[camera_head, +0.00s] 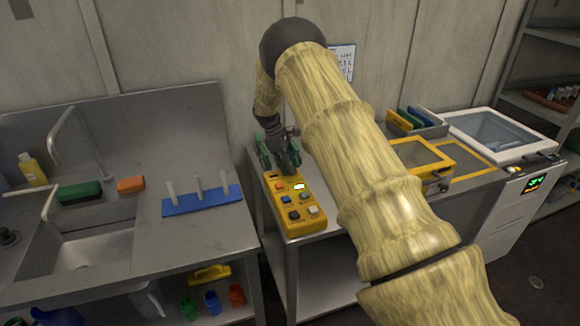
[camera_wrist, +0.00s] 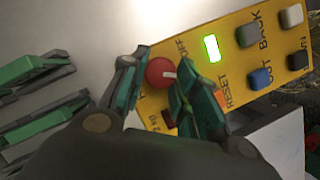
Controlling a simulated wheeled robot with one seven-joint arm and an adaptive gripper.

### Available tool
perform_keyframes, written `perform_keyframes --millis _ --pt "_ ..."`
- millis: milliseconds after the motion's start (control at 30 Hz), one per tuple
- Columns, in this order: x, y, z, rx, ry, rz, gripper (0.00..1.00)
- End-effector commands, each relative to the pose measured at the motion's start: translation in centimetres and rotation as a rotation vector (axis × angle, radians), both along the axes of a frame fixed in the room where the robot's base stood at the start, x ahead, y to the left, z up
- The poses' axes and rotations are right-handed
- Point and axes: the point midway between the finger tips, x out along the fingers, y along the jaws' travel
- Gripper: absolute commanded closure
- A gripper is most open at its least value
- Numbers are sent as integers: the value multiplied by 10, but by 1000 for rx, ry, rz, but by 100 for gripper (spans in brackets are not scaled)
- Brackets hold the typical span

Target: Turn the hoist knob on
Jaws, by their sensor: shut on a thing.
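The yellow control box (camera_head: 287,222) lies on the grey bench in the head view, and its panel fills the right of the wrist view (camera_wrist: 222,27). A round red knob (camera_wrist: 160,72) with a white pointer line sits on the panel near the lettering "OFF". The pointer is toward the right in the wrist view. My gripper (camera_wrist: 157,84) has its green-padded fingers on either side of the red knob and is shut on it. In the head view my gripper (camera_head: 280,160) is over the far end of the box and hides the knob.
A lit green lamp (camera_wrist: 211,48) and several push buttons, including a blue one (camera_wrist: 260,78), are on the panel close to my fingers. In the head view a sink (camera_head: 92,248) and a blue peg rack (camera_head: 202,200) are left. A yellow-framed case (camera_head: 423,158) stands right.

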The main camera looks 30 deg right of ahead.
Motion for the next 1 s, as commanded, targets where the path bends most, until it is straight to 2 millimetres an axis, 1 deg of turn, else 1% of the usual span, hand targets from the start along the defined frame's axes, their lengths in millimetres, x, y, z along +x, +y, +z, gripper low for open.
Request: perform_keyframes --millis 33,233,267,300,367,400,667,767,867,1000 --pt "4 -1 6 -4 -11 2 94" --pt "4 -2 6 -4 -11 2 94" --pt "4 -2 6 -4 -11 2 68" --pt "4 -2 6 -4 -11 3 61" --pt "3 -1 5 -4 -9 3 50" --pt "3 -1 5 -3 -9 2 47" --pt "1 0 2 -1 -4 2 47" --pt "2 1 4 -1 -4 2 47" --pt "5 3 12 -1 -5 3 47" --pt "12 7 32 -1 -5 3 47"
